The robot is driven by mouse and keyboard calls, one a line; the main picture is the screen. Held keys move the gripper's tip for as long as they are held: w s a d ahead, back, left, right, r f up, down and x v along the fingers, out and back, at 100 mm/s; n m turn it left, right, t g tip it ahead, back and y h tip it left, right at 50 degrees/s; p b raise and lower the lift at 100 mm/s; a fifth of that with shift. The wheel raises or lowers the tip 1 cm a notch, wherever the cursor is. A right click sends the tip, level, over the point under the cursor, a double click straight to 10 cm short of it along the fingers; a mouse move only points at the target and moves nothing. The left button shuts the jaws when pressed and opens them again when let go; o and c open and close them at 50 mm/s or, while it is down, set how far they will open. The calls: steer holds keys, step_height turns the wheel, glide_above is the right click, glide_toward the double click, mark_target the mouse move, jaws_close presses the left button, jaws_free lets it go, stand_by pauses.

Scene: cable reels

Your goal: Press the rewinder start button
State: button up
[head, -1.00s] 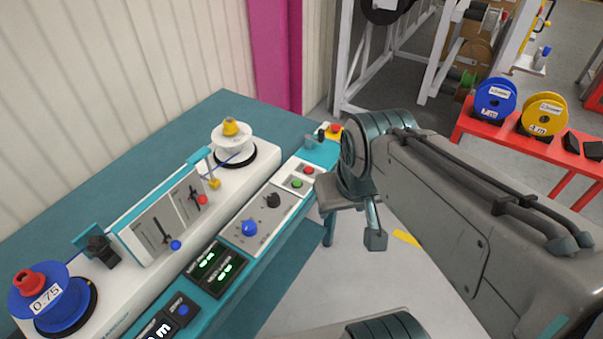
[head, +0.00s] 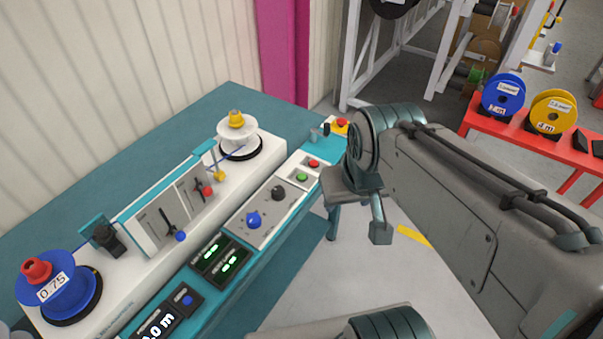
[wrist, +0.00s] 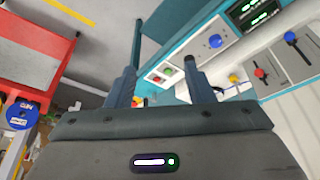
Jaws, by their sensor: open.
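The rewinder (head: 205,215) is a white and teal bench machine at the left of the head view. On its front panel a green button (head: 302,177) sits beside a red button (head: 313,163); I cannot read any label on them. In the wrist view the green button (wrist: 168,71) shows small between my fingers, with the red one beside it. My gripper (wrist: 160,75) is open and empty, its fingers pointing toward the panel but apart from it. The fingers are not clearly visible in the head view, where my arm passes right of the panel.
A red emergency stop on yellow (head: 341,125) sits at the panel's far end. Knobs and displays (head: 221,259) line the nearer panel. A blue reel (head: 58,287) and a white reel (head: 237,138) stand on the machine. A red table (head: 482,133) with reels is at right.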

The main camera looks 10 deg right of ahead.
jaws_close()
stand_by(1.5)
